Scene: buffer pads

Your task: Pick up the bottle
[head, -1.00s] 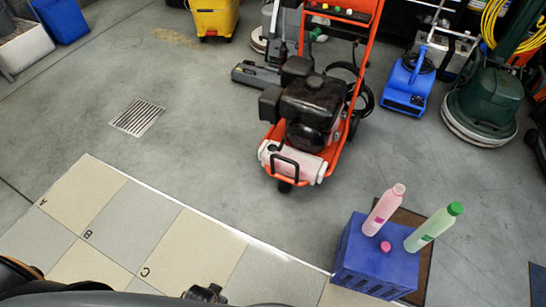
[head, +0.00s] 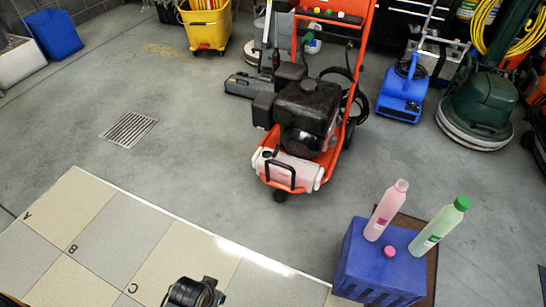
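Two bottles stand on a blue crate (head: 375,268) at the lower right of the head view. One is a pink bottle (head: 385,212) with a pale pink cap. The other is a pale green bottle (head: 438,228) with a green cap, to its right. A small pink cap-like top (head: 388,249) shows between them on the crate; whether it belongs to a third bottle is hard to tell. A dark gripper part (head: 194,292) of mine shows at the bottom edge, well left of the crate and empty as far as seen. Its fingers are not clear.
An orange pressure washer (head: 305,125) stands in the middle. A blue blower (head: 403,90), a green floor machine (head: 477,105) and a yellow mop bucket (head: 205,25) stand at the back. Lettered tiles (head: 115,235) cover the lower left. Grey floor around the drain (head: 129,129) is clear.

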